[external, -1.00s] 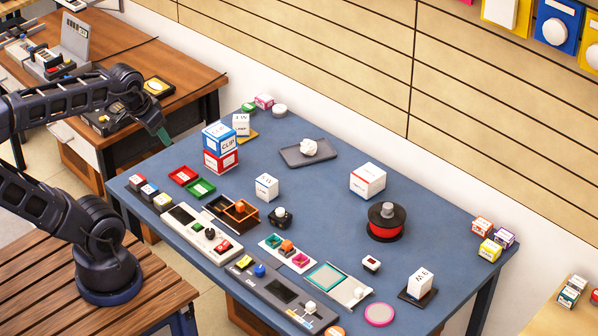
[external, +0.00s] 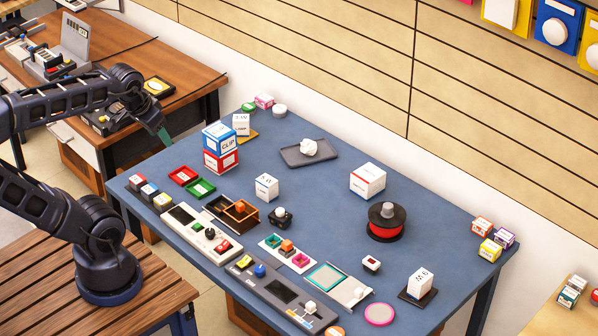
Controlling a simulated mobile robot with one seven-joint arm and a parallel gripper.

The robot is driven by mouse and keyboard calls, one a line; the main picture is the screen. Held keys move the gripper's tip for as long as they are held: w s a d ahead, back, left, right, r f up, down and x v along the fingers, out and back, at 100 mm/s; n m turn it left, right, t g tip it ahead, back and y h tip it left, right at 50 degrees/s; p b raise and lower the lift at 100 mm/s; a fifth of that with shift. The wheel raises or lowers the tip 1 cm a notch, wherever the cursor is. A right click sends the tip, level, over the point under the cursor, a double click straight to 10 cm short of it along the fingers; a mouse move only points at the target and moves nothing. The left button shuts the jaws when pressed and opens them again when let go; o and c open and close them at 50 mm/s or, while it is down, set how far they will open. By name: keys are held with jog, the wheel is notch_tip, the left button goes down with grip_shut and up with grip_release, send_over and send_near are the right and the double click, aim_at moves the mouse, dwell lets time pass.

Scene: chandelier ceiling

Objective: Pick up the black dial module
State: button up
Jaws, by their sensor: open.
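A small black module with a pale round knob on top (external: 281,218), which looks like the black dial module, sits on the blue table near its middle. It stands just right of a brown sectioned tray (external: 232,212) and in front of a white cube box (external: 266,187). My gripper (external: 164,135) is at the upper left, above the table's left end, well away from the module. It points downward, is open and appears empty. Its fingers are small and seen edge-on.
Blue and red boxes (external: 221,147) are stacked near my gripper. Red and green trays (external: 200,188) lie in front of them. Control panels (external: 202,233) line the front edge. A black and red spool (external: 386,222) stands at right.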

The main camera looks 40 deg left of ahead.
jog(key=shift+o, duration=1.4)
jog(key=n+g+h, duration=0.4)
jog(key=n+h, duration=0.5)
jog(key=n, duration=0.9)
send_over(279, 209)
jog(key=a, duration=0.5)
notch_tip(279, 209, down, 31)
jog(key=x, duration=0.5)
jog(key=shift+s, duration=0.3)
jog(key=shift+x, duration=2.6)
jog(key=shift+w+a+f, duration=0.1)
jog(key=shift+a, duration=0.1)
